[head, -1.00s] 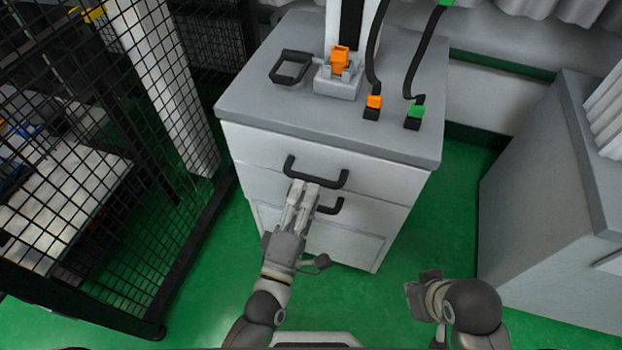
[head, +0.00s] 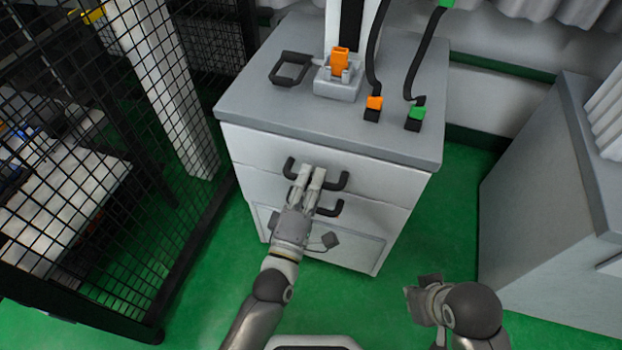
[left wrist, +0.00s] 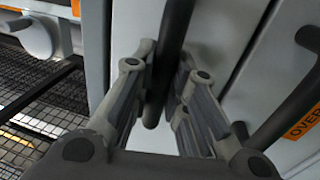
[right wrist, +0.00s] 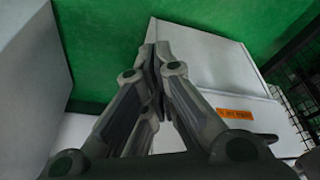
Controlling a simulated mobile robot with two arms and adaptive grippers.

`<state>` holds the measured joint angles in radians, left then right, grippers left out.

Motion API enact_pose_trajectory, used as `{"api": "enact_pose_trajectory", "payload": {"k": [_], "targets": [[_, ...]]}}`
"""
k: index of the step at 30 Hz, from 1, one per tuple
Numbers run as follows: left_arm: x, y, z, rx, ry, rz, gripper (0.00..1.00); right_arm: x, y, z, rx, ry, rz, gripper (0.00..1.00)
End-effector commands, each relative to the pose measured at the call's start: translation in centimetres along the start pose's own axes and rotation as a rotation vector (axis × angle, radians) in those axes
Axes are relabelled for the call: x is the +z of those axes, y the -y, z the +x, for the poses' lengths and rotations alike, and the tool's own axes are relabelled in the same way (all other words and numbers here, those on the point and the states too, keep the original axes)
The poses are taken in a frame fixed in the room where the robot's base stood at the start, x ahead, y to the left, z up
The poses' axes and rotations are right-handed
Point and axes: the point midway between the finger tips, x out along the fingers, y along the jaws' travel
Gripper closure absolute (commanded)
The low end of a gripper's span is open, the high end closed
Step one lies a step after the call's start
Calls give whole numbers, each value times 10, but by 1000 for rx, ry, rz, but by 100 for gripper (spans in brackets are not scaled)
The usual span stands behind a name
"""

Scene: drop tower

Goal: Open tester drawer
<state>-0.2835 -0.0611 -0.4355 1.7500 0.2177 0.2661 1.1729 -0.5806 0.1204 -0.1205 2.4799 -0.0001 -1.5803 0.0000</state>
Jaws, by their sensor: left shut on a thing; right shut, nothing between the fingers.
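The tester is a light grey cabinet (head: 390,182) with a grey top. Its upper drawer front carries a black bar handle (head: 334,184), and a second black handle (head: 330,209) sits below it. My left gripper (head: 312,172) is at the middle of the upper handle. In the left wrist view the fingers (left wrist: 165,75) are on both sides of the black handle bar (left wrist: 172,45), shut on it. The drawer front looks flush with the cabinet. My right gripper (head: 416,292) is low at the right, away from the cabinet; its fingers (right wrist: 155,55) are together and empty.
A black mesh fence (head: 110,170) stands left and another grey cabinet (head: 550,200) right. Green floor between is clear.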

Motion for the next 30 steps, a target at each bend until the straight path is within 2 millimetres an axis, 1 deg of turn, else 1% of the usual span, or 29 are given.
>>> {"api": "enact_pose_trajectory", "payload": {"k": [11,14,17,21,24,30], "targets": [[0,0,-4,-2,1,1,100,-1,0,-2,0,0,0,100],[0,-2,-10,-4,1,1,100,-2,0,-6,0,0,0,100],[0,-4,-22,-6,2,1,100,-4,0,-11,0,0,0,100],[1,-9,-44,-7,3,2,100,-8,-1,-19,0,-7,1,100],[0,-13,-62,-7,2,1,100,-6,1,19,-3,19,0,100],[0,-20,-99,-7,3,1,100,2,3,63,-7,40,-3,100]]}}
